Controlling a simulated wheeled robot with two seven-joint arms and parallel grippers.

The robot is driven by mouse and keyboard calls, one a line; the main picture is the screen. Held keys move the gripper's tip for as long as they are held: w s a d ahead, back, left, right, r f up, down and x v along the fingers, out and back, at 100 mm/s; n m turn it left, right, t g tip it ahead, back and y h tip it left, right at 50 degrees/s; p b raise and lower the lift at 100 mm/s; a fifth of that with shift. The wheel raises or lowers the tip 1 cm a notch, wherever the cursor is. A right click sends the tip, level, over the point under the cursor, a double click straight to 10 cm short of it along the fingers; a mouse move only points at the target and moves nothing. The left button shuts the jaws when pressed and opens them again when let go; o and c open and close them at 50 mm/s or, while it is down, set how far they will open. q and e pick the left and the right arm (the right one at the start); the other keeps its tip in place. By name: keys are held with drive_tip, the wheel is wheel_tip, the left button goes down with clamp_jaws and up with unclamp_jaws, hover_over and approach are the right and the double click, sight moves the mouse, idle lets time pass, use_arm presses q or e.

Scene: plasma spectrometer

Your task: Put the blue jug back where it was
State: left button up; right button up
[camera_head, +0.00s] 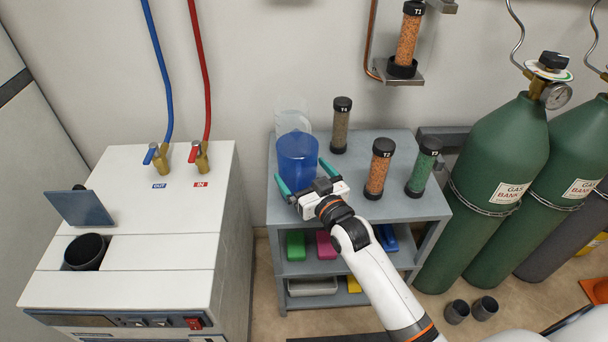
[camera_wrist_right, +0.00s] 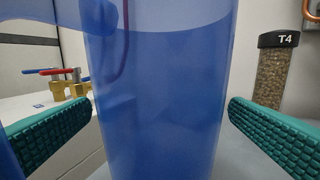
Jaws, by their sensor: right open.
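The blue jug (camera_head: 298,160) stands upright on the grey shelf unit's top (camera_head: 400,204), near its left side. A clear jug (camera_head: 292,118) stands behind it. My right gripper (camera_head: 304,172) is open, with one teal finger on each side of the blue jug. In the right wrist view the jug (camera_wrist_right: 165,90) fills the middle, and gaps show between its wall and both fingers; its handle is at the left. The jug's base is partly hidden by the gripper in the head view. My left gripper is not in view.
Tubes T4 (camera_head: 341,126), T2 (camera_head: 379,168) and T3 (camera_head: 423,167) stand on the shelf top, right of the jug. A white machine (camera_head: 130,250) with hose valves is at the left. Green gas cylinders (camera_head: 500,160) stand at the right. The lower shelves hold coloured boxes.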

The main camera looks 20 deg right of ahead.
drive_tip(key=shift+r, duration=0.2)
use_arm(q)
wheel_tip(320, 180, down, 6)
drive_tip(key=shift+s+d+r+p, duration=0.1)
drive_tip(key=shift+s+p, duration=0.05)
drive_tip(key=shift+p, duration=0.65)
use_arm(e)
drive_tip(key=s+d, duration=0.2)
drive_tip(key=s, duration=1)
drive_tip(key=shift+w, duration=0.1)
